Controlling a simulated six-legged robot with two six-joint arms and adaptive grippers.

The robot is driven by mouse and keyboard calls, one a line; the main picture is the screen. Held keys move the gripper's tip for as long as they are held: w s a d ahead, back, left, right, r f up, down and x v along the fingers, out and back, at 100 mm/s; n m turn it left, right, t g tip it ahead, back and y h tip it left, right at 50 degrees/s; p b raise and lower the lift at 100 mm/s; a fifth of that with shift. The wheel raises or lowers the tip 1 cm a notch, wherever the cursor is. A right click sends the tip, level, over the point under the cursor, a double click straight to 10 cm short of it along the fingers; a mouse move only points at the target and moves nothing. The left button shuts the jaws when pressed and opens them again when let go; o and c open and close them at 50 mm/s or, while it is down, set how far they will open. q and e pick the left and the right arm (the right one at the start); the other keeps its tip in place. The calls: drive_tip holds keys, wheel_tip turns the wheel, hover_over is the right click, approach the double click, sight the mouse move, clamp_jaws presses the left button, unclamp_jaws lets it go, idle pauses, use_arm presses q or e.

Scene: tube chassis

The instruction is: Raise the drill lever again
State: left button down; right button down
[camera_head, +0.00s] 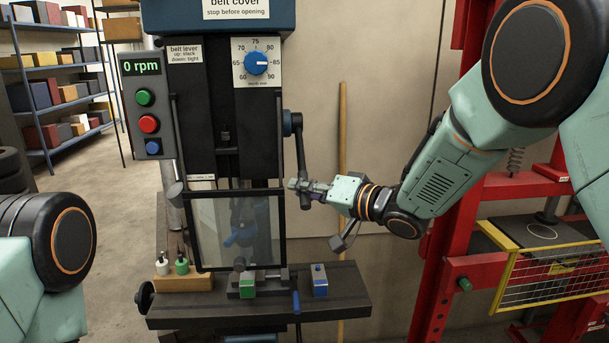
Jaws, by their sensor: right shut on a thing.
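The drill press (215,100) stands in the middle. Its dark drill lever (300,150) runs from a hub with a blue part on the machine's right side and points nearly straight down. My right gripper (305,188) comes in from the right and is shut on the lever's lower end. The fingers partly hide that end. A clear guard (208,235) in a dark frame is down in front of the spindle area. Only a part of my left arm shows at the left edge; its gripper is out of view.
The drill table (335,290) holds a green block (247,287) and a blue block (320,280). The control box (146,105) reads 0 rpm. Shelves (60,85) stand back left.

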drive_tip(key=shift+m+g+h, duration=0.4)
drive_tip(key=shift+m+g, duration=0.3)
drive_tip(key=shift+g, duration=0.1)
drive_tip(key=shift+s+r+p, duration=0.25)
drive_tip(key=shift+r+p, duration=0.5)
drive_tip(key=shift+p, duration=0.65)
drive_tip(key=shift+s+r+p, duration=0.25)
drive_tip(key=shift+r+p, duration=0.55)
drive_tip(key=shift+p, duration=0.65)
drive_tip(key=shift+s+r+p, duration=0.25)
drive_tip(key=shift+r+p, duration=0.5)
drive_tip(key=shift+p, duration=0.65)
drive_tip(key=shift+s+r+g+p, duration=0.15)
drive_tip(key=shift+r+g+p, duration=0.15)
drive_tip(key=shift+r+p, duration=0.4)
drive_tip(key=shift+s+r+m+g+h+p, duration=0.15)
drive_tip(key=shift+r+m+g+p, duration=0.15)
drive_tip(key=shift+r, duration=0.25)
drive_tip(key=shift+s+r+m+g+h+p, duration=0.1)
drive_tip(key=shift+r+m+g+h+p, duration=0.15)
drive_tip(key=shift+r, duration=0.4)
drive_tip(key=c, duration=1.2)
unclamp_jaws()
drive_tip(key=v, duration=1.1)
drive_tip(key=shift+s+d, duration=0.2)
drive_tip(key=shift+d, duration=0.15)
